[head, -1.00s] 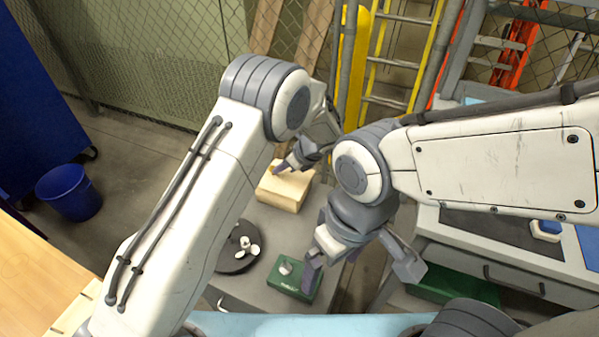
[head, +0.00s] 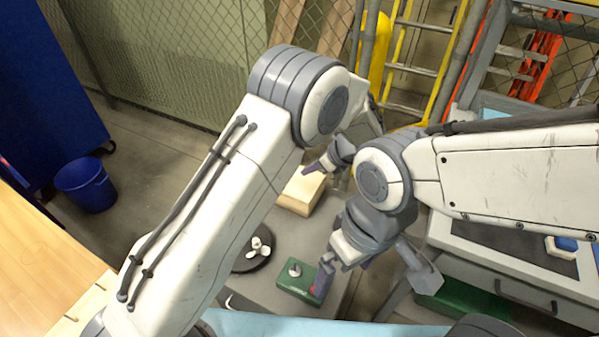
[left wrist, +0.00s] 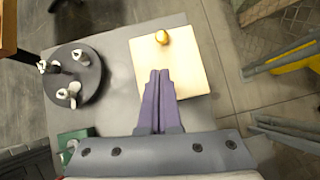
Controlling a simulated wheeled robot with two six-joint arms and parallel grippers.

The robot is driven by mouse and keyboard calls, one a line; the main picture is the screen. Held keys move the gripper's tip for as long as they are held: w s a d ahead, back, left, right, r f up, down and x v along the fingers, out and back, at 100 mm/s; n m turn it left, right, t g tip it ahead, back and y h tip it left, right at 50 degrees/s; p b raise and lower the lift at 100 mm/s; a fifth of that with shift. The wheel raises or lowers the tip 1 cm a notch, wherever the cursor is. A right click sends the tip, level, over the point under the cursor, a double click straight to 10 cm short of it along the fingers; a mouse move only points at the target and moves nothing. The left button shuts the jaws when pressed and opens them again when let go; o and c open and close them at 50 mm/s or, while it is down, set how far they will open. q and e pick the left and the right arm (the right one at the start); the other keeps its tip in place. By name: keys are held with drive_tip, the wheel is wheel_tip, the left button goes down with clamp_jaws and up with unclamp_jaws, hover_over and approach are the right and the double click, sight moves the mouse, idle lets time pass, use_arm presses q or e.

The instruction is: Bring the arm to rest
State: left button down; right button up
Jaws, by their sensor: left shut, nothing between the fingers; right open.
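My left gripper (head: 312,170) is shut and empty, above the pale wooden block (head: 298,196) in the head view. In the left wrist view its purple fingers (left wrist: 158,76) are pressed together over the block (left wrist: 194,62). A small brass-coloured piece (left wrist: 161,37) is on the block, just beyond the fingertips and apart from them in the picture. My right gripper (head: 375,281) is open and empty, with its fingers spread wide. Its left finger overlaps the right end of a green box in the head view; I cannot tell whether they touch.
A grey bench carries a dark round tray (head: 243,265) with several white pieces, also in the left wrist view (left wrist: 92,93), and the green box (head: 290,285). A grey drawer unit (head: 480,268) stands right.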

use_arm(q)
drive_tip(key=d+v, duration=0.1)
drive_tip(key=v, duration=0.4)
drive_tip(key=s+a+r+n+g+h, duration=0.15)
drive_tip(key=s+r+n, duration=0.25)
drive_tip(key=s, duration=0.5)
drive_tip(key=s+a+r+n+g+h, duration=0.1)
drive_tip(key=s+r+n+h, duration=0.3)
drive_tip(key=s, duration=0.4)
drive_tip(key=s+a+n+g+h, duration=0.1)
drive_tip(key=s+a+n+h, duration=0.1)
drive_tip(key=s+n, duration=0.7)
drive_tip(key=s+a, duration=0.1)
drive_tip(key=s, duration=0.5)
